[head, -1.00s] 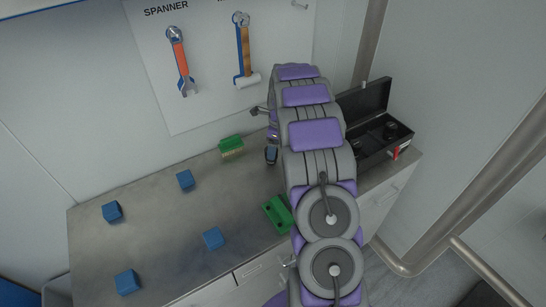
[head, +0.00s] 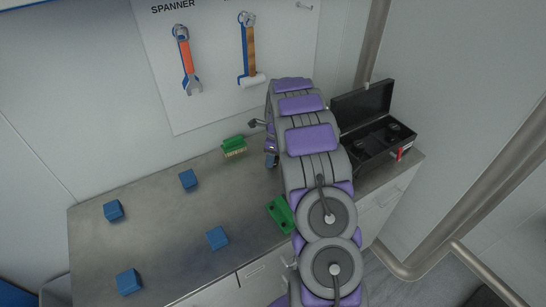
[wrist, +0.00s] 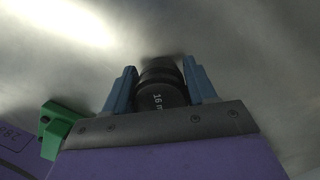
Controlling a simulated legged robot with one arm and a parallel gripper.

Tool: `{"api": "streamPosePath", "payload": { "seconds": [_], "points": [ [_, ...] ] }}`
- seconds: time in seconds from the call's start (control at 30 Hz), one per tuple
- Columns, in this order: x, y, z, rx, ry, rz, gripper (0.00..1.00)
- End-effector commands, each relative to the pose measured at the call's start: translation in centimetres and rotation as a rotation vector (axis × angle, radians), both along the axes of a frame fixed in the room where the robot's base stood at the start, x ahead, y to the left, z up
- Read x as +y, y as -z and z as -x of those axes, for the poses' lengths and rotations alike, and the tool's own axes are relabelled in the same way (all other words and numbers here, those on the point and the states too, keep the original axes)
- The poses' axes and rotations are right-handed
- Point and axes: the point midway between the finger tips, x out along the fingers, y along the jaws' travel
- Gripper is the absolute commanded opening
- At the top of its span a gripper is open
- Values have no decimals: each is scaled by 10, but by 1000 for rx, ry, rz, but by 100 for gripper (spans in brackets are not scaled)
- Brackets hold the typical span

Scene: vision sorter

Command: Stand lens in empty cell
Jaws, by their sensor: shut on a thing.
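My gripper (wrist: 160,88) is shut on a black lens (wrist: 161,97) with white lettering that begins "16 m". The lens is between the two blue-grey fingers, with the bare metal top behind it; I cannot tell whether it touches the top. In the head view my arm hides the lens, and only a bit of my gripper (head: 271,160) shows at the arm's left edge. An open black case (head: 371,148) stands at the right end of the bench, right of my arm. Dark round lenses (head: 393,131) sit in it; the empty cell cannot be made out clearly.
A tool board (head: 220,60) hangs behind. A metal rail (head: 440,211) runs at the right.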

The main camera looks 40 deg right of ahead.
Motion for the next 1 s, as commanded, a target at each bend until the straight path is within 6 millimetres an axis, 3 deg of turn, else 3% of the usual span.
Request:
{"api": "streamPosePath", "payload": {
  "seconds": [0.07,0.4,0.73,1.0],
  "points": [
    [-3,1,0,0,1,-3,44],
    [-3,1,0,1,2,-3,12],
    [-1,-7,0,1,1,-2,11],
    [-4,-52,-1,-7,3,0,11]
  ]
}}
